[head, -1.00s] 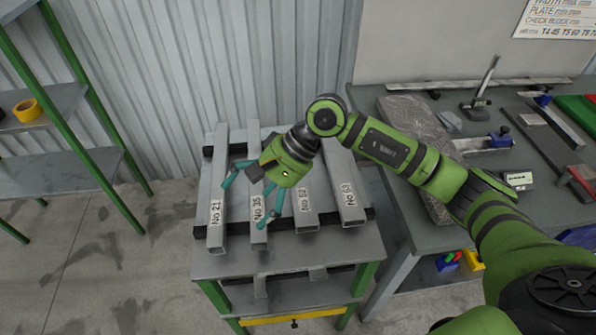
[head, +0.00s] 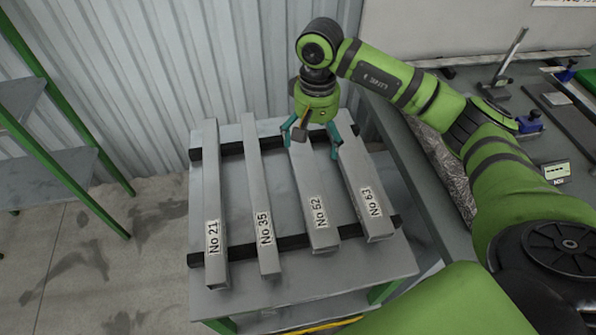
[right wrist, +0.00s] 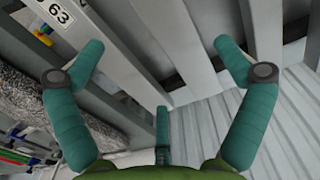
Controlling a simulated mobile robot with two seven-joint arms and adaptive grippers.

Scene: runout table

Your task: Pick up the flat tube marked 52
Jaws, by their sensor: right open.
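The flat grey tube marked No 52 (head: 319,215) lies on the rack table, third from the left, label at its near end. My right gripper (head: 313,145) is open, fingers pointing down, over the far part of this tube. One finger is on its left, others on its right towards tube 63. In the right wrist view a tube that appears to be No 52 (right wrist: 163,35) runs between the spread fingertips, and nothing is held. Whether the fingers touch it cannot be told. Its far end is partly hidden by the gripper. My left gripper is not in view.
Tubes No 21 (head: 213,190) and No 35 (head: 261,190) lie to the left, No 63 (head: 362,185) close on the right. Dark crossbars (head: 237,250) support them. A workbench (head: 425,190) stands at the right, a green-framed shelf (head: 60,165) at the left, and a corrugated wall behind.

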